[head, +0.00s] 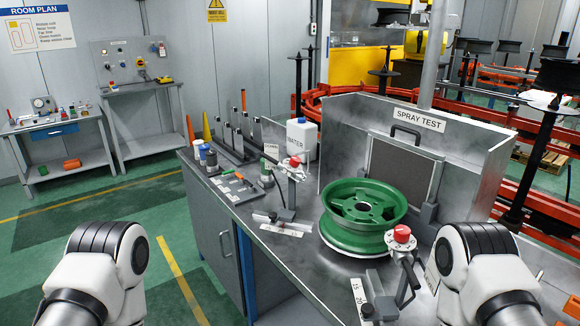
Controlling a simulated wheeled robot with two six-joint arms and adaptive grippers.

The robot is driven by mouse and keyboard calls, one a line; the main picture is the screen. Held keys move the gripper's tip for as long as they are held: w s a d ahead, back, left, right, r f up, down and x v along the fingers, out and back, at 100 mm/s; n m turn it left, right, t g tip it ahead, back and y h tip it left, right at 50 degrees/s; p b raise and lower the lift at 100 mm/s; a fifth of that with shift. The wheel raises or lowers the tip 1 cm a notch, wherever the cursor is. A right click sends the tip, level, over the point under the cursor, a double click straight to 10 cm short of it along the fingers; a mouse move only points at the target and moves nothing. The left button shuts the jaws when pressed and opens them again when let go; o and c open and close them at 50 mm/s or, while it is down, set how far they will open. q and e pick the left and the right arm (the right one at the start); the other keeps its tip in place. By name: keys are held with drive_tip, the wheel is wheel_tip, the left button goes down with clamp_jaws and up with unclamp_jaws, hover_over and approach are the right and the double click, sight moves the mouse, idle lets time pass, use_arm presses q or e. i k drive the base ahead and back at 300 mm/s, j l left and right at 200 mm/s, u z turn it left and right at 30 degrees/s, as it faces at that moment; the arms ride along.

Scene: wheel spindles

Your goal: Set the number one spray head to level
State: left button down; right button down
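Two spray heads with red knobs stand at the spray test bench. One spray head (294,170) is left of the green wheel (364,206), on a post with a pale scale strip (287,229) at its foot. The other spray head (402,237) is at the wheel's front right, with a bent dark bracket below it and a scale strip (360,299) reading 15 and 20. I cannot read which is number one, and their exact tilt is too small to tell. My arms show at the bottom left and bottom right corners. Both grippers are out of view.
The metal bench (290,265) has a grey back box with a "SPRAY TEST" sign (419,119). A white water container (301,138) and a rack of tools (235,140) stand at its left part. Black spindles on red rails (540,145) are at right.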

sight(296, 174)
drive_tip(key=i+j+z, duration=0.1)
drive_tip(key=z, duration=0.3)
drive_tip(key=i+j+z, duration=0.1)
drive_tip(key=j+z, duration=0.15)
drive_tip(key=z, duration=0.15)
drive_tip(key=j+z, duration=0.2)
drive_tip(key=z, duration=0.25)
drive_tip(key=i+j, duration=0.05)
